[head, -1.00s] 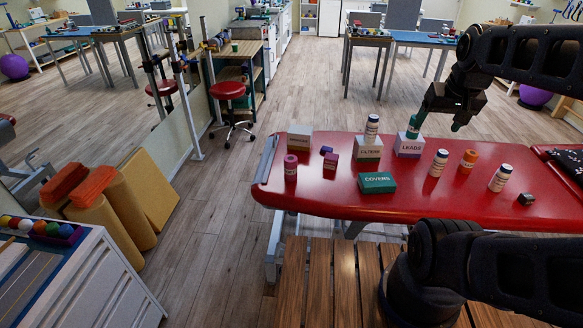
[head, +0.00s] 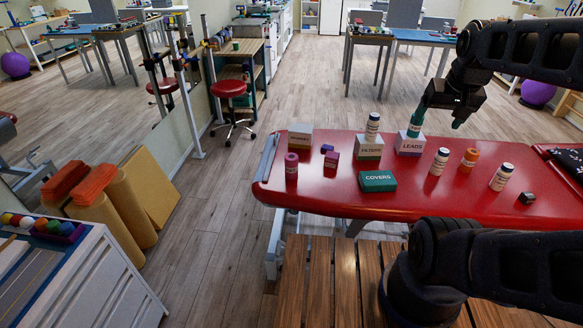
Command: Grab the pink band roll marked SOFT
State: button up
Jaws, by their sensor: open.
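A pink roll (head: 291,166) with a pale label stands upright near the left end of the red treatment table (head: 330,196). Its lettering is too small to read. My gripper (head: 438,119) is open above the back of the table, right of centre, beside the box marked LEADS (head: 409,146). It is well to the right of the pink roll and apart from it. A teal piece at its left finger overlaps the top of that box; I cannot tell whether it is a fingertip or a teal roll.
A box marked FILTERS (head: 368,151) carries a white container (head: 372,127). A green COVERS box (head: 378,181) lies in front. White containers (head: 502,177) and an orange one (head: 468,160) stand right.

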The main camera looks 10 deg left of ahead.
jog(key=w+a+f+m+g+y, duration=0.15)
jog(key=w+a+m, duration=0.45)
jog(key=w, duration=0.9)
jog(key=m+g+h, duration=0.2)
jog(key=m+g, duration=0.1)
jog(key=m, duration=0.9)
send_over(291, 164)
jog(key=w, duration=0.3)
jog(key=shift+y, duration=0.25)
notch_tip(291, 164, down, 31)
jog(key=shift+f, duration=0.1)
jog(key=shift+a+f, duration=0.25)
jog(key=shift+f, duration=0.2)
jog(key=shift+d+f, duration=0.2)
jog(key=shift+f, duration=4.95)
jog(key=c, duration=1.3)
